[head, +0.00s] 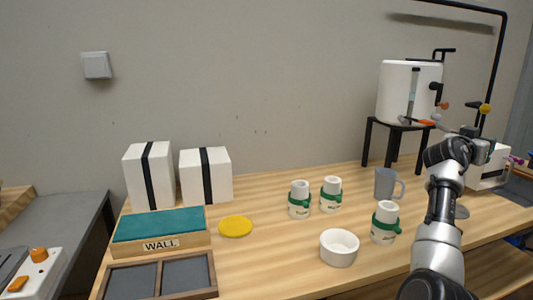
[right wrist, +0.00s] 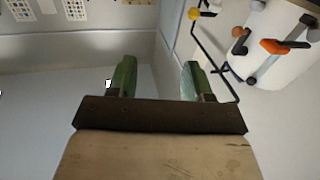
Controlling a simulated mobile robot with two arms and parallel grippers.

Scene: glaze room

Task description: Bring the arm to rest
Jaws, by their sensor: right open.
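My right arm (head: 438,215) reaches up from the lower right of the head view, in front of the right part of the table. Its wrist end is raised near the white tank with taps (head: 395,90). My right gripper (right wrist: 155,78) shows in the right wrist view with its two green fingers apart and nothing between them. The tank and its coloured taps also show at the upper right of that view (right wrist: 293,22), beyond the fingers. My left arm and gripper are not in view.
The wooden table (head: 275,255) holds several white cups with green bands (head: 299,200), a grey mug (head: 384,184), a white bowl (head: 339,248), a yellow disc (head: 235,226), a teal-topped WALL box (head: 160,225) and two white boxes (head: 206,176). A black pipe (head: 500,60) rises behind the tank.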

